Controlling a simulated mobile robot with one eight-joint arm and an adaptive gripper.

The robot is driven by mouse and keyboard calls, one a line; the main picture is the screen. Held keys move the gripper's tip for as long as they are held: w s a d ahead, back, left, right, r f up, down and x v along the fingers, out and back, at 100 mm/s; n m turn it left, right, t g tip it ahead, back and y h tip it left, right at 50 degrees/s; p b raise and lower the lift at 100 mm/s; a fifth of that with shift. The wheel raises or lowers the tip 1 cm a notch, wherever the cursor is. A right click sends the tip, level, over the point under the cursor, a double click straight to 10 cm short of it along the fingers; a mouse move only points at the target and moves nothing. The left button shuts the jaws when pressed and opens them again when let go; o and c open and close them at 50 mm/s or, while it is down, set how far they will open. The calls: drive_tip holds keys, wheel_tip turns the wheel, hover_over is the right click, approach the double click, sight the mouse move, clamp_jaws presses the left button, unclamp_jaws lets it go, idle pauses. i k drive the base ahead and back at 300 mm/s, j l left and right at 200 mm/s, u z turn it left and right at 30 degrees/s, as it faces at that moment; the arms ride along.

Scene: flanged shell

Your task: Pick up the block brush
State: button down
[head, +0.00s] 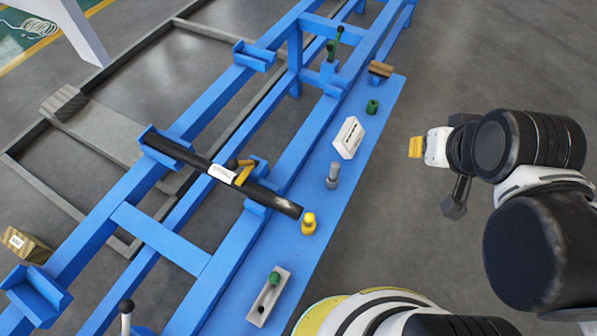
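The block brush (380,69) looks like a small brown wooden block with a dark underside. It sits near the far end of the blue shelf, towards the top right of the head view. My gripper (416,147) is at the right, out over the floor beside the shelf. Its pale end with a yellow tip points left, and a dark part hangs below the wrist. It is well apart from the brush and nearer to me. I see nothing held in it. The gap between its fingers cannot be made out from this side.
On the shelf (318,235) stand a green ring-like piece (372,106), a white box (348,138), a grey cylinder (333,175), a yellow bottle-like piece (308,223) and a grey plate (268,297) with a green knob. A black tube (270,198) crosses the blue frame. Floor is clear at upper right.

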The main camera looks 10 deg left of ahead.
sight(381, 70)
drive_tip(key=i+l+u, duration=0.75)
drive_tip(key=l+u, duration=0.15)
drive_tip(key=l, duration=0.2)
drive_tip(key=i+l+u, duration=0.3)
drive_tip(key=l, duration=0.15)
drive_tip(key=l+u, duration=0.3)
drive_tip(key=l, duration=0.2)
drive_tip(key=l+u, duration=0.3)
drive_tip(key=l, duration=0.2)
drive_tip(key=l+u, duration=0.3)
drive_tip(key=l, duration=0.3)
drive_tip(key=i, duration=0.05)
